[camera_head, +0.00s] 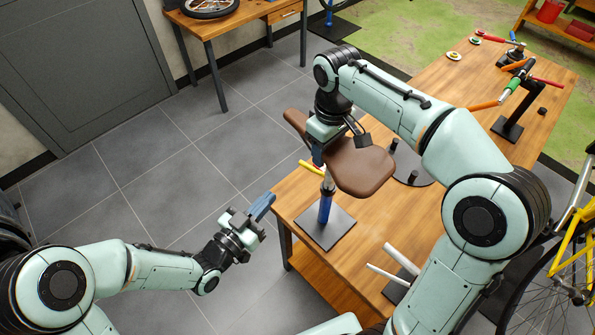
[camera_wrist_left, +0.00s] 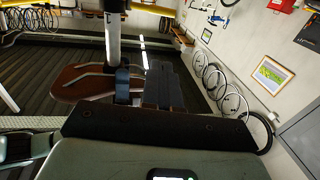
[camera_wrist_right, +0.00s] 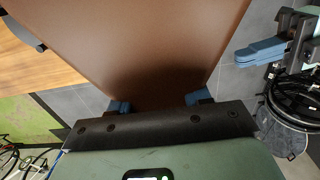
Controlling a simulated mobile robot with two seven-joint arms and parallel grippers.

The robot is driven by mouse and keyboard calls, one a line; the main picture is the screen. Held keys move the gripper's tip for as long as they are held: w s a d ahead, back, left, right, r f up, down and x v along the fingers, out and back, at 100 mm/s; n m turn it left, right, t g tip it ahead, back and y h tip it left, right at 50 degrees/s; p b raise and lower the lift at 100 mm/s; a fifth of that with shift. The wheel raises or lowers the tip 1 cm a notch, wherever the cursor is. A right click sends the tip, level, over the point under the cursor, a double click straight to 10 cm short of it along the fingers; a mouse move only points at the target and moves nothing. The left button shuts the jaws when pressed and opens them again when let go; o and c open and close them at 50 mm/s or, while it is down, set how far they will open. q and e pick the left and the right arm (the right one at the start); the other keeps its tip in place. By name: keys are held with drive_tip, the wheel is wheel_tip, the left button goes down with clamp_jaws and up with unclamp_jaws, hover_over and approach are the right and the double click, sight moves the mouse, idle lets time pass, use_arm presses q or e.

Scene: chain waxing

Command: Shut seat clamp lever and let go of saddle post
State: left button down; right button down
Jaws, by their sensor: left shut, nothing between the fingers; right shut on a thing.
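The brown saddle (camera_head: 362,172) sits on its silver saddle post (camera_head: 328,180), which stands upright in a blue tube (camera_head: 325,207) on a dark base plate. A yellow lever (camera_head: 311,167) sticks out to the left at the collar area; whether it is fully shut cannot be told.
The wooden workbench (camera_head: 450,90) carries a dark disc and a second stand (camera_head: 507,128) at the back right. White tubes (camera_head: 400,258) lie near its front. A yellow bicycle (camera_head: 575,240) stands at the right.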

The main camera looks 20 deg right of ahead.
use_arm(q)
approach(313, 169)
drive_tip(key=w+d+r, duration=0.1)
drive_tip(key=w+r, duration=0.3)
drive_tip(key=d+f, duration=0.1)
drive_tip(key=w+d+f, duration=0.1)
drive_tip(key=d+f, duration=0.1)
drive_tip(key=shift+w+f, duration=0.1)
drive_tip(key=shift+w, duration=0.2)
drive_tip(key=shift+d+g, duration=0.1)
drive_tip(key=shift+g, duration=0.2)
